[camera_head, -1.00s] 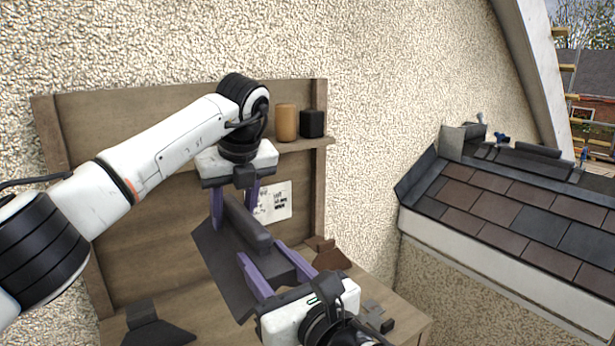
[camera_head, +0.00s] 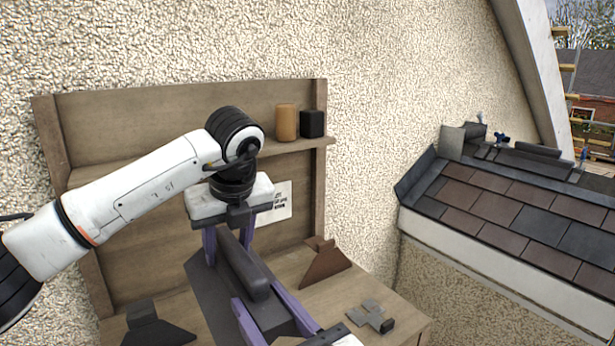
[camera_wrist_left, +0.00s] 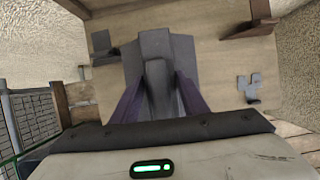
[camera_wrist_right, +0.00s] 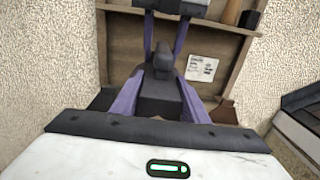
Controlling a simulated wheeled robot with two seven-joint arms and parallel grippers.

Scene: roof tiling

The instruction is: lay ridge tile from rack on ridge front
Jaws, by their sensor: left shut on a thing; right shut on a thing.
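A dark grey ridge tile (camera_head: 212,300) with a raised roll along its top is held above the wooden bench. My left gripper (camera_head: 228,243) is shut on the roll near its far end. My right gripper (camera_head: 265,310) is shut on the roll near its close end, and its body is mostly below the picture edge. The tile also shows between the fingers in the left wrist view (camera_wrist_left: 157,45) and the right wrist view (camera_wrist_right: 158,90). The small roof (camera_head: 520,205) stands at the right, with a dark ridge piece (camera_head: 537,150) along its top.
The wooden rack (camera_head: 90,110) stands against the rough wall. Its shelf holds a tan cylinder (camera_head: 286,122) and a black block (camera_head: 312,124). Brown (camera_head: 325,264) and dark (camera_head: 150,328) angled pieces and grey metal parts (camera_head: 370,316) lie on the bench. Space between bench and roof is clear.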

